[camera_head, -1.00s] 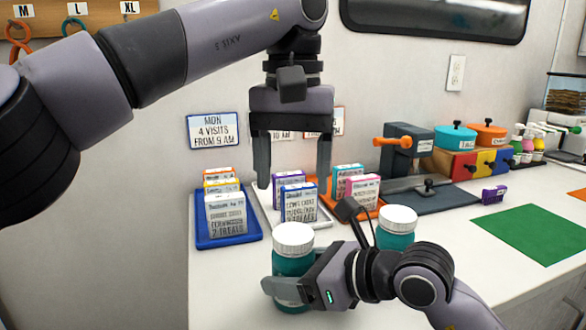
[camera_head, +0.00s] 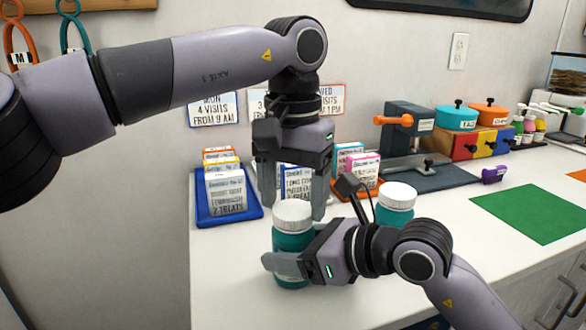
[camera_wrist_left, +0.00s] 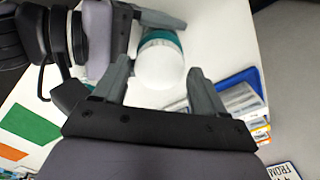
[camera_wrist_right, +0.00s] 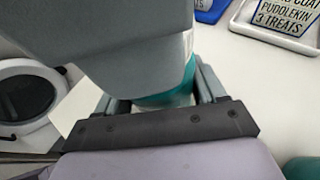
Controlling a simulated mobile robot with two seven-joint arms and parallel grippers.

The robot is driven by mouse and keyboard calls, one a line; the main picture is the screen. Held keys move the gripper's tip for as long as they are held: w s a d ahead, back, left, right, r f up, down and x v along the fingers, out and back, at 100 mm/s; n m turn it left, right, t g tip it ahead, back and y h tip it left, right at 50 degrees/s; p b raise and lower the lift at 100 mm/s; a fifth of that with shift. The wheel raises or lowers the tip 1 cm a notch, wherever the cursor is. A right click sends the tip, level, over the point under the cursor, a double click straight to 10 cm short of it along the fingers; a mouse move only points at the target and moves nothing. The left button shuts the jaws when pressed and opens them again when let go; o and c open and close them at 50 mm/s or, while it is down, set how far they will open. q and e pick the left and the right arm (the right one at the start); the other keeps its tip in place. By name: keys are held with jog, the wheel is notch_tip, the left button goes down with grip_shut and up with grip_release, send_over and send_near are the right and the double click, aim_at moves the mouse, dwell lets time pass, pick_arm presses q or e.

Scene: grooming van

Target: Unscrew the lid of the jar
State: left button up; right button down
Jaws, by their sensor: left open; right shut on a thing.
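A teal jar (camera_head: 291,243) with a white lid (camera_head: 293,214) stands upright on the white counter. My right gripper (camera_head: 285,268) is shut around the jar's body from the right. My left gripper (camera_head: 291,206) is open and points down, with its fingers at about the lid's height or just above it. In the left wrist view the lid (camera_wrist_left: 159,65) lies between and just beyond the open fingertips (camera_wrist_left: 158,75), with no clear contact. In the right wrist view part of the jar (camera_wrist_right: 165,98) shows between the fingers, mostly hidden by a grey arm part.
A second teal jar with a white lid (camera_head: 397,197) stands just behind my right wrist. Blue tray (camera_head: 246,214) and other trays with cards stand behind the jar. A grey press with an orange handle (camera_head: 393,120) and a green mat (camera_head: 535,214) are to the right.

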pick_arm(q)
jog(key=shift+f, duration=0.5)
jog(key=c, duration=0.9)
